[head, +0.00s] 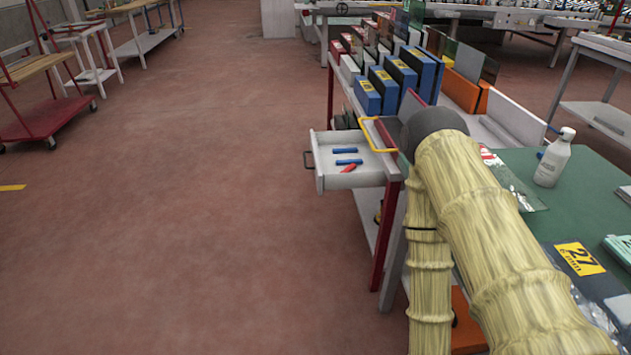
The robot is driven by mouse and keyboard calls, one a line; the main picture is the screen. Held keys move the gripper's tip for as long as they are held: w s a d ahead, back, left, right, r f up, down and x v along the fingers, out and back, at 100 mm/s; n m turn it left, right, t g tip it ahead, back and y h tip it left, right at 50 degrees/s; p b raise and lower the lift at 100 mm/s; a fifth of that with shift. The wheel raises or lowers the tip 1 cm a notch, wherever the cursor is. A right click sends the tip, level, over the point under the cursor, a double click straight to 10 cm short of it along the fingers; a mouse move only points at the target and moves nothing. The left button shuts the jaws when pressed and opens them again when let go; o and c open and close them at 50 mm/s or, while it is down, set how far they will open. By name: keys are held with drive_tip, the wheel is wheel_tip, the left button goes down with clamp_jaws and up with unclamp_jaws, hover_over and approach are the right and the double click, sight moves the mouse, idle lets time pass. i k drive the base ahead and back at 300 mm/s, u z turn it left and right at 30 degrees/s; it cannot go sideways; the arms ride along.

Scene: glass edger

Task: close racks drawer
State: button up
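The racks drawer (372,172) is a white, shallow drawer standing pulled out to the left from the rack bench with red posts, in the middle of the head view. Its front panel (316,160) faces left and carries a grey handle (308,160). Small blue pieces (347,151) and a red piece (349,168) lie inside. My arm, in a pale yellow cover, reaches up from the lower right to a dark rounded joint just right of the drawer.
Blue blocks (398,78) stand on the rack above the drawer. A yellow bar (372,138) is at the drawer's right back. A green-topped table (590,185) with a white bottle (554,160) is to the right. The red floor (180,200) left of the drawer is clear.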

sight(371, 174)
drive_tip(key=u, duration=0.85)
drive_tip(key=i, duration=0.7)
drive_tip(key=z, duration=0.45)
drive_tip(key=i, duration=1.05)
drive_tip(key=z, duration=0.4)
